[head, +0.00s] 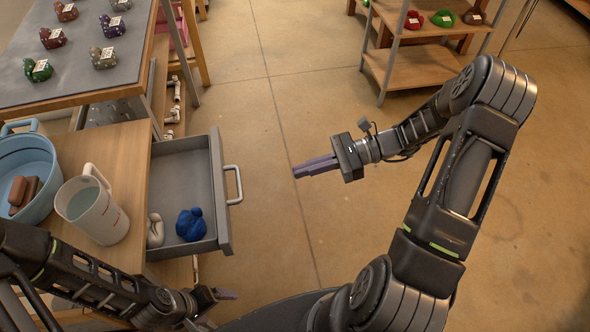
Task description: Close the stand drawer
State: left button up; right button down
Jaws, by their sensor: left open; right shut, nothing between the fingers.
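The grey stand drawer (180,172) is pulled out to the right from the wooden stand (118,152). Its front panel carries a light handle (236,184) on the right side. A dark blue object (191,225) and a beige object (155,230) lie inside the drawer. My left gripper (218,308) is at the bottom, below the drawer in the picture, with its fingers apart and partly cut off from clear view. My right gripper (297,171) is shut and empty over the floor, right of the handle and apart from it.
A blue tub (30,150) and a white measuring jug (92,208) stand on the stand top. A grey-topped table (80,68) with several small coloured objects is behind. A wooden shelf rack (415,67) stands at the back right. The floor right of the drawer is clear.

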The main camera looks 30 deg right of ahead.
aim_at(176, 206)
jog(key=x, duration=1.2)
jog(key=shift+a+p, duration=0.25)
jog(key=shift+p, duration=0.1)
jog(key=shift+a, duration=0.1)
jog(key=r+b+x, duration=0.1)
jog(key=x, duration=0.5)
jog(key=r+b+x, duration=0.1)
jog(key=x, duration=0.5)
jog(key=r+b+x, duration=0.1)
jog(key=x, duration=0.5)
jog(key=shift+w+a+r, duration=0.25)
jog(key=shift+w+a, duration=0.1)
jog(key=shift+a, duration=0.5)
jog(key=shift+a+r, duration=0.1)
jog(key=shift+r, duration=0.05)
jog(key=shift+w+r, duration=0.1)
jog(key=shift+r, duration=0.1)
